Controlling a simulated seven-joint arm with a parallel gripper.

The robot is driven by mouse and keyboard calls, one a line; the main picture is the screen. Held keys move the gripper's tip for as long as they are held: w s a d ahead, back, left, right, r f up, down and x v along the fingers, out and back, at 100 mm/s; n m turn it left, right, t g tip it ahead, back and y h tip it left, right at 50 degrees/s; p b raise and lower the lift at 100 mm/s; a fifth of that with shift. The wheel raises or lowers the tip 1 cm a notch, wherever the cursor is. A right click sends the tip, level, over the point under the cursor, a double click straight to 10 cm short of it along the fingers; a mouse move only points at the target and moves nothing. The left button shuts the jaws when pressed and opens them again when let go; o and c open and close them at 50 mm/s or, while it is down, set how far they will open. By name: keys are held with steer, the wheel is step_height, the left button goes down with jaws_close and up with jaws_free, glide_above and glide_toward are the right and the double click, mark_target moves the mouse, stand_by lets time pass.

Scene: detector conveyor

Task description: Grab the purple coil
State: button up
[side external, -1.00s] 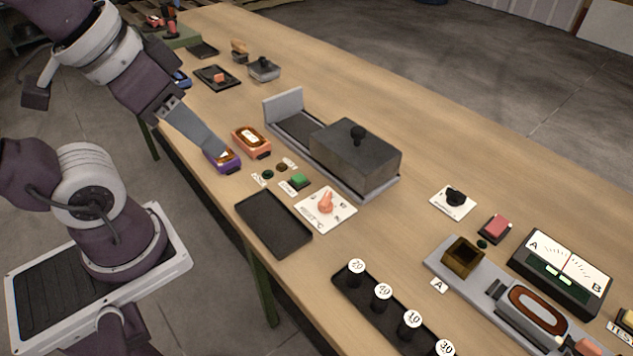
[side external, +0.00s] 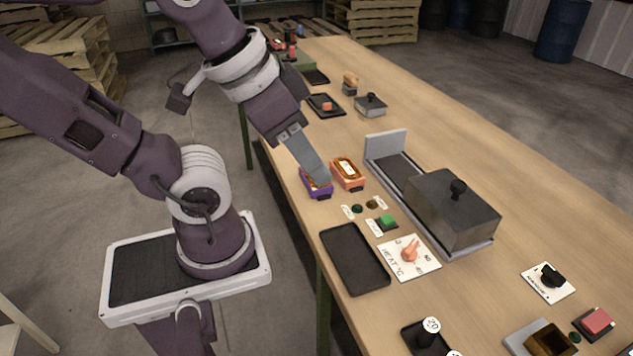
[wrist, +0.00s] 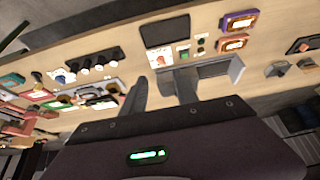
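The purple coil (side external: 314,190) is a small purple-cased block near the table's left edge in the side external view. It also shows at the upper right of the wrist view (wrist: 239,20). My gripper (side external: 319,175) overlaps its upper part in the side external view, hiding some of it. In the wrist view the two fingers of my gripper (wrist: 162,80) are apart with nothing held between them. There the coil lies beyond and to the right of the fingertips, so I see no grip on it.
An orange coil (side external: 347,172) sits close beside the purple one. A grey lidded box (side external: 452,212) on a rail stands to the right. A black tray (side external: 354,258), a green button (side external: 387,222) and a heat dial (side external: 410,255) lie nearer the camera.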

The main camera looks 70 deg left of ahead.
steer(key=o, duration=1)
steer(key=shift+c, duration=0.2)
steer(key=m+g+y, duration=0.6)
steer(key=m+y, duration=0.7)
steer(key=m, duration=0.5)
glide_above(325, 196)
step_height(325, 196, down, 23)
steer(key=x, duration=0.2)
steer(key=f+x, duration=0.1)
steer(key=x, duration=0.4)
steer(key=shift+d+f, duration=0.15)
steer(key=shift+f, duration=0.1)
steer(key=shift+c, duration=0.2)
